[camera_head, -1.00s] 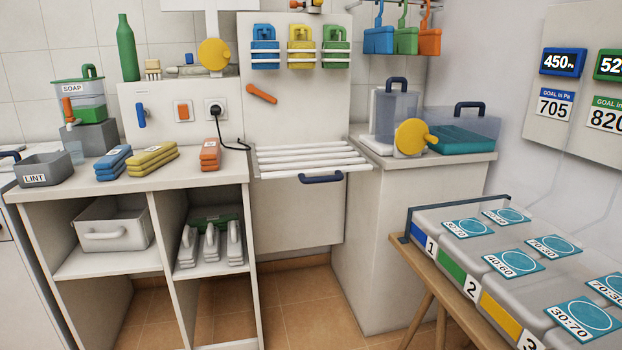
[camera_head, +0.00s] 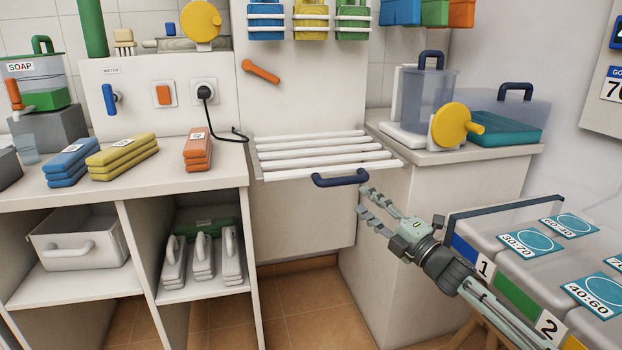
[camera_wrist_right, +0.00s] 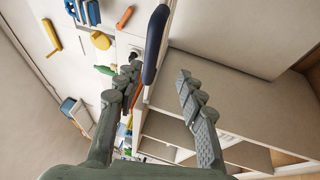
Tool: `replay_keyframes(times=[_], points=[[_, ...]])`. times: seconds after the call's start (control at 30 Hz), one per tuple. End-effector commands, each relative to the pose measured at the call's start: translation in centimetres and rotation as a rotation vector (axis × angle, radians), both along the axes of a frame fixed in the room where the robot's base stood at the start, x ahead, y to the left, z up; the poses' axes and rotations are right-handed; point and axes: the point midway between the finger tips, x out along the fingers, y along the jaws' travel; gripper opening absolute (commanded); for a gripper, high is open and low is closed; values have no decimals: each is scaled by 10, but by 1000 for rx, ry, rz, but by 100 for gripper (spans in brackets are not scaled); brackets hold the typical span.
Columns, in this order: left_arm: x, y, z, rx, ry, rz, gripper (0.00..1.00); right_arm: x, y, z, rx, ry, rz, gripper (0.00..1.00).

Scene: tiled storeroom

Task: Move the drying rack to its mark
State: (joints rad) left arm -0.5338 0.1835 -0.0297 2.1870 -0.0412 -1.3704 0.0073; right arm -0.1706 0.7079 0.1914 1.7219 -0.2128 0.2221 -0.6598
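The drying rack (camera_head: 325,154) is a set of white bars sticking out from the white panel at counter height. Its dark blue handle (camera_head: 341,178) is at the front edge, and it also shows in the right wrist view (camera_wrist_right: 156,43). My right gripper (camera_head: 364,201) is open and empty, just right of and below the handle, apart from it in the head view. In the right wrist view its two fingers (camera_wrist_right: 158,78) are spread, with the handle beyond the tips. I cannot make out a mark for the rack. My left gripper is not in view.
An orange lever (camera_head: 261,71) sits on the panel above the rack. A black cord (camera_head: 226,133) hangs left of it. The right counter (camera_head: 420,155) holds a clear bin and a yellow knob. Folded cloths (camera_head: 122,156) lie on the left counter.

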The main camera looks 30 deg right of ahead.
Motion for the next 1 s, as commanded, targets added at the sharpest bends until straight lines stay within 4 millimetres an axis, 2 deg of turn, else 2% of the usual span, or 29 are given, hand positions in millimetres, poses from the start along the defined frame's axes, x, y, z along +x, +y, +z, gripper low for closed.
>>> replay_keyframes(times=[0.17, 0.4, 0.6, 1.0], points=[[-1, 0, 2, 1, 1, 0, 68, 8, 3, 16, -45, -38, 23, 39], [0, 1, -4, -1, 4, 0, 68, 45, 9, 25, -40, -37, 22, 39], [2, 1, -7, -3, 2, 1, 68, 68, 13, 28, -38, -34, 21, 39], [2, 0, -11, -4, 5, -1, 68, 75, 15, 29, -39, -32, 21, 38]])
